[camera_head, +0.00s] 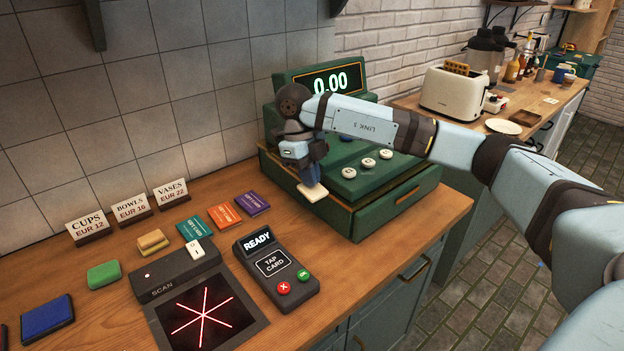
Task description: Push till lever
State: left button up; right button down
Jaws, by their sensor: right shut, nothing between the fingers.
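The green till (375,212) stands on the wooden counter, its display (331,82) reading 0.00. Its drawer front with a small handle (407,196) looks shut. A flat cream piece (313,194), which looks like the end of the till lever, shows at the till's left front corner. My right gripper (309,181) points down right at this cream piece, its fingers shut with nothing between them. I cannot tell whether it touches the piece. My right arm comes in from the right and hides part of the till's keys. My left gripper is not in view.
A card reader (275,267) reading READY and a scanner (202,318) lie left of the till. Price signs (131,206), coloured cards (225,215) and pads (47,316) lie further left. A toaster (455,92) stands on the back counter.

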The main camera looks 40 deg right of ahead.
jog(key=shift+w+p, duration=0.2)
jog(key=shift+p, duration=0.1)
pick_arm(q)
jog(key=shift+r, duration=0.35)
pick_arm(e)
jog(key=w, duration=0.1)
jog(key=w+a, duration=0.1)
jog(key=shift+w+r, duration=0.3)
jog(key=shift+r, duration=0.1)
jog(key=shift+d, duration=0.1)
pick_arm(q)
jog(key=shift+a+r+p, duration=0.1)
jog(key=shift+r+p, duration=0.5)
jog(key=shift+p, duration=0.4)
pick_arm(e)
jog(key=v, duration=1.4)
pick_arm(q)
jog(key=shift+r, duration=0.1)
pick_arm(e)
jog(key=shift+w, duration=0.1)
